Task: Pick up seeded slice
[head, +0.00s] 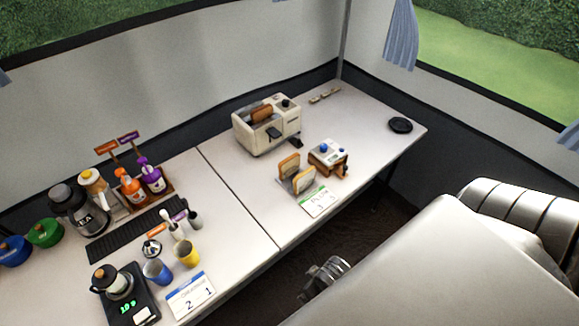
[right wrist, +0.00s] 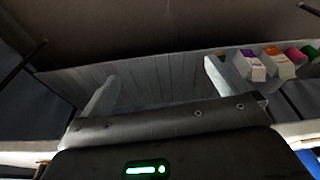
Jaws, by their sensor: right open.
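Two upright bread slices stand in a small holder on the right table in the head view: a browner slice (head: 289,165) behind and a paler-faced slice (head: 303,179) in front. Another brown slice (head: 261,113) sits in the cream toaster (head: 262,135). I cannot tell from their surfaces which slice is seeded. My right gripper (right wrist: 158,88) is open and empty in the right wrist view, its two fingers spread apart. In the head view my right arm is at the lower right, away from the slices and off the table. My left gripper is not in view.
A small device with a blue knob (head: 325,149) stands right of the slices, and a white card (head: 319,201) lies in front. A black disc (head: 400,125) lies at the far right. Bottles, cups and a scale (head: 127,296) crowd the left table. The right table's right side is mostly clear.

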